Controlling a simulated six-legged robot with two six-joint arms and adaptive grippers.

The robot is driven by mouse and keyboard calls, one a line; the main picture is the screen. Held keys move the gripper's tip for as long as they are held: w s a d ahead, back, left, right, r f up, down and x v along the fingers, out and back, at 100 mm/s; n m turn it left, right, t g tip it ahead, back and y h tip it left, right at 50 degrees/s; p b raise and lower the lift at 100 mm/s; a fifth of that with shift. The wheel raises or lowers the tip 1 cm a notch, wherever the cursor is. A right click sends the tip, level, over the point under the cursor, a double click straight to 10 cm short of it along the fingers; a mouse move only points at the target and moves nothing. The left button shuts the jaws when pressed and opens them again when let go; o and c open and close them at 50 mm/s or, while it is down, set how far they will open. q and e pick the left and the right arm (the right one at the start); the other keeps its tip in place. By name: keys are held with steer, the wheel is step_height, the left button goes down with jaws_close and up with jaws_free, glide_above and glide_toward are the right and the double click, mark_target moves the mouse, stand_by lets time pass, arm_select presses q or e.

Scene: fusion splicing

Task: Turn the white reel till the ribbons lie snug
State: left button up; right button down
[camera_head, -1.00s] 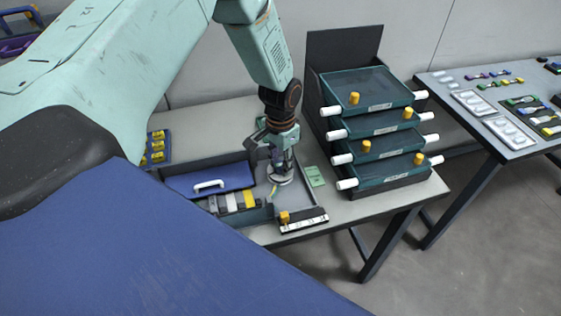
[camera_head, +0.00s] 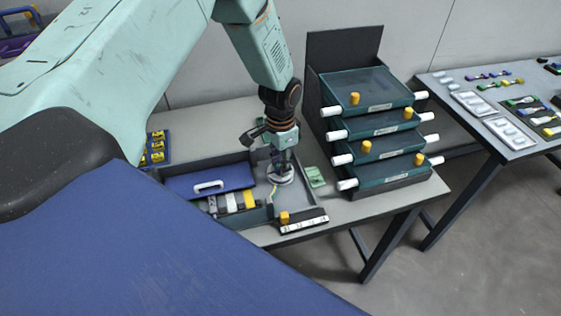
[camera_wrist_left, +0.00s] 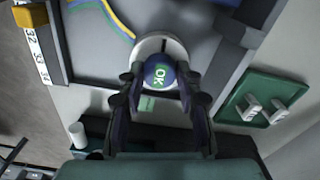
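The white reel (camera_head: 281,175) lies flat in the grey work tray, and my left gripper (camera_head: 280,163) points down over it. In the left wrist view the reel's white disc (camera_wrist_left: 163,44) shows behind a round blue knob with a green "OK" label (camera_wrist_left: 160,75). The fingers of my left gripper (camera_wrist_left: 160,84) sit against both sides of this knob. Yellow and blue ribbons (camera_wrist_left: 115,14) run in curves near the reel. Fingers hide part of the reel, and I cannot tell how tight the ribbons lie. My right gripper is not in view.
A blue lid with a white handle (camera_head: 209,186) is left of the reel. A numbered strip with a yellow block (camera_head: 304,224) is at the tray's front. Stacked teal drawers (camera_head: 378,120) stand right. A green holder with two white pieces (camera_wrist_left: 262,104) is nearby.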

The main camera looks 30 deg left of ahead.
arm_select(q)
steer(key=o, duration=0.4)
step_height(320, 180, up, 12)
stand_by(0.6)
steer(key=shift+s+d, duration=0.1)
stand_by(0.5)
